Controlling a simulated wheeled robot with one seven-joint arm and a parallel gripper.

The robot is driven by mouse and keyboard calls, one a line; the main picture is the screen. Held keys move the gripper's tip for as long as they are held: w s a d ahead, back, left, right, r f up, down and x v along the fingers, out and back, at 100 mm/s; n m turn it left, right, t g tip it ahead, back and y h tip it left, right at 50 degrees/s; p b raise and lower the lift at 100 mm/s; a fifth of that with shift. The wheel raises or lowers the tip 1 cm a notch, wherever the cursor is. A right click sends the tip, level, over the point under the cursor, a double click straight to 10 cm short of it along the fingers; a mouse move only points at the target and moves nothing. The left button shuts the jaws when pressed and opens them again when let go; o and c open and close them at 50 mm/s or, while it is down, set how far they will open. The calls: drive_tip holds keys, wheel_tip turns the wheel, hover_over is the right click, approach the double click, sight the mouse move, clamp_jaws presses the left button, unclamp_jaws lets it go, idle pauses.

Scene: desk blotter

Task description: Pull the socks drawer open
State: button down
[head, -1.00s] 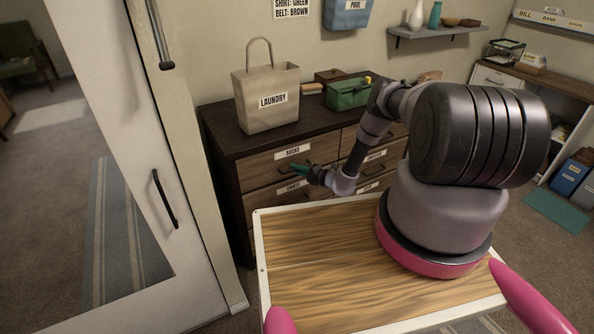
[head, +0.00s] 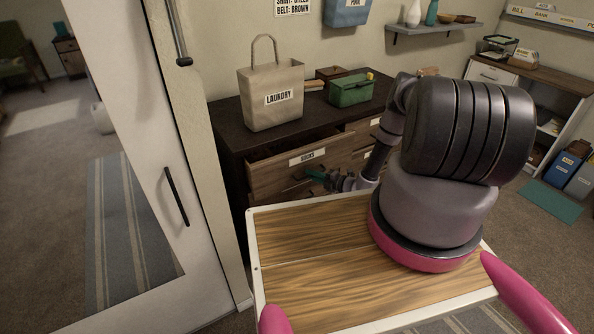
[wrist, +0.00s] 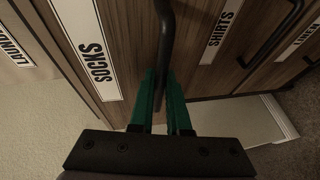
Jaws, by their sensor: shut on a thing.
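The socks drawer (head: 278,176) is the top left drawer of the dark wood dresser and stands partly out from its front. Its white SOCKS label (head: 307,156) is readable; in the wrist view the label (wrist: 90,50) is at the left. My gripper (head: 312,174) is at the drawer front, below the label. In the wrist view its green fingers (wrist: 161,95) are shut on the dark bar handle (wrist: 165,40) of the drawer.
A white door (head: 140,170) stands close at the left.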

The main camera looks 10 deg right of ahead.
drive_tip(key=s+d, duration=0.3)
drive_tip(key=s, duration=0.6)
drive_tip(key=s+d, duration=0.3)
drive_tip(key=s, duration=0.6)
drive_tip(key=shift+s, duration=0.1)
drive_tip(key=c, duration=1.2)
unclamp_jaws()
drive_tip(key=shift+o, duration=0.2)
drive_tip(key=v, duration=1)
drive_tip(key=shift+s+d, duration=0.3)
drive_tip(key=shift+r, duration=0.1)
